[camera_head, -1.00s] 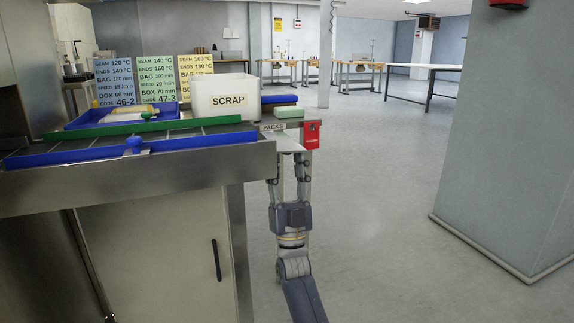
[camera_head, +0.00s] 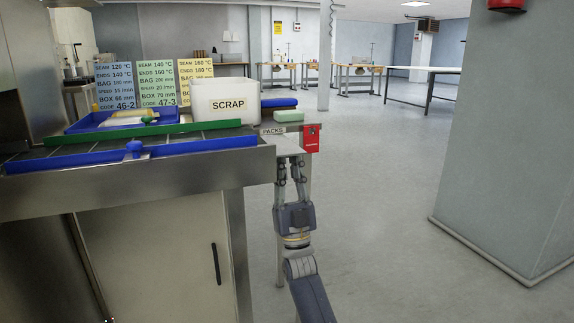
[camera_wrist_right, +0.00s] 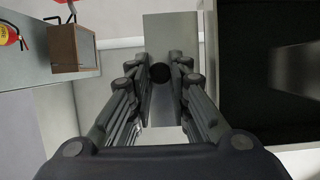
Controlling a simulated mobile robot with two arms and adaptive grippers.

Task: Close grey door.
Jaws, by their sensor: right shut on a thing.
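My right gripper (camera_head: 290,172) is upright at the end of the machine, just below a light grey panel (camera_head: 284,146) under the PACKS label. In the right wrist view, my right gripper (camera_wrist_right: 160,72) has its fingers on both sides of a grey panel (camera_wrist_right: 172,28) with a dark round spot, and it is shut on it. Whether this panel is part of the grey door is not clear. A grey cabinet door (camera_head: 155,262) with a black upright handle (camera_head: 215,264) is under the machine; I cannot tell whether it is fully closed. My left gripper is out of view.
A white SCRAP bin (camera_head: 222,100), blue tray (camera_head: 95,118) and settings cards (camera_head: 157,84) stand on the machine. A red box (camera_head: 311,139) is beside the PACKS label. A grey pillar (camera_head: 510,140) stands at right. The floor between is clear.

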